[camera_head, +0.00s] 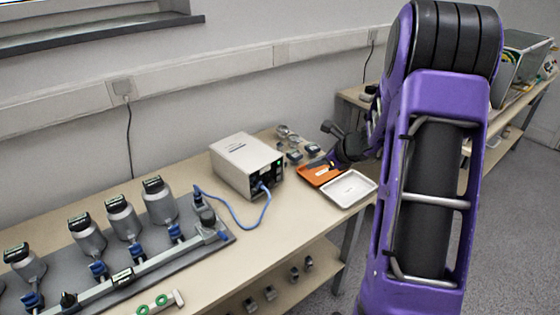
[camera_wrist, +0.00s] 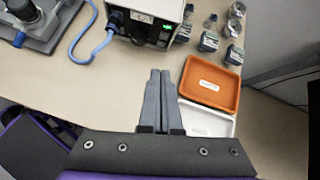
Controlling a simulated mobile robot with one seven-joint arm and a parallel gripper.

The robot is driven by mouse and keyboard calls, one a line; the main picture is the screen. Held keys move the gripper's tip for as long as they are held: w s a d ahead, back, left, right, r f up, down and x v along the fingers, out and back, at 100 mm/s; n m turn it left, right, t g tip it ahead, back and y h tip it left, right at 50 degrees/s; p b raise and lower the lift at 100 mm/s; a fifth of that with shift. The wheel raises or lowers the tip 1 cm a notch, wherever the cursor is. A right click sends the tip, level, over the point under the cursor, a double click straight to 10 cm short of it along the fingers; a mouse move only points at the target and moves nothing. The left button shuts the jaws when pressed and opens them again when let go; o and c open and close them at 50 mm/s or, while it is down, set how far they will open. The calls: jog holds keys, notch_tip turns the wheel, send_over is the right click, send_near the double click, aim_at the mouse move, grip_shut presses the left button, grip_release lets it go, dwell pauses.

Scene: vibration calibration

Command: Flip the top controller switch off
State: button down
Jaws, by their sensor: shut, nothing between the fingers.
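The controller is a pale box (camera_head: 247,165) on the bench, with a dark front panel and a blue cable plugged into it. In the wrist view the controller's front (camera_wrist: 150,22) is at the top edge, with a small green light on the panel. The switches are too small to tell apart, and their positions cannot be read. My gripper (camera_wrist: 161,73) is shut and empty, above the bench in front of the controller, apart from it. In the head view it is partly hidden near the orange tray.
An orange tray (camera_wrist: 210,82) and a white tray (camera_head: 348,188) lie right of the controller. Several small metal parts (camera_head: 290,145) sit behind them. A rig with several grey canisters (camera_head: 122,217) stands at left. The bench between rig and controller holds only the blue cable (camera_head: 236,217).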

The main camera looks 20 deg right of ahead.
jog(key=shift+w+d+f+m+t+y, duration=0.1)
jog(key=shift+d+f+m+t+y, duration=0.1)
jog(key=shift+m, duration=0.35)
jog(key=shift+w+d+f+m+t+y, duration=0.1)
jog(key=shift+d+m+t, duration=0.1)
jog(key=shift+m, duration=0.35)
jog(key=b, duration=0.1)
send_near(280, 162)
jog(key=shift+s+f+x, duration=0.1)
jog(key=shift+x, duration=1.45)
jog(key=shift+s+f+x, duration=0.1)
jog(key=shift+f+x, duration=0.05)
jog(key=shift+x, duration=1.45)
jog(key=shift+w+a+r, duration=0.1)
jog(key=shift+w, duration=0.15)
jog(key=shift+r, duration=0.1)
